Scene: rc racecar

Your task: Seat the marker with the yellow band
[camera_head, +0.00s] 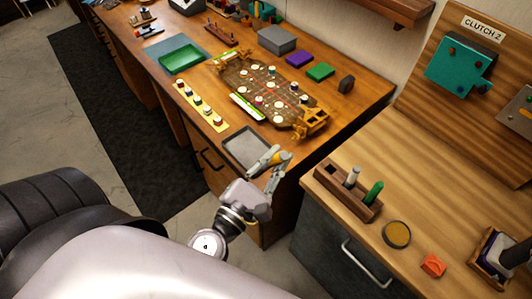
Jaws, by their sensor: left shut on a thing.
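My left gripper (279,163) is shut on a grey marker with a yellow part (263,158). The marker is tilted, held in the air in front of the grey tray. The fingers partly cover it. A dark wooden holder (338,191) stands on the right bench, to the right of my gripper and apart from it. A pale grey marker (352,176) and a green marker (374,192) stand upright in the holder. Its left end looks empty.
A grey tray (238,141) lies at the left bench's near end, by a racecar chassis (250,85) and a yellow strip (218,124). On the right bench are a round tin (396,234) and an orange piece (433,265). A gap separates the benches.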

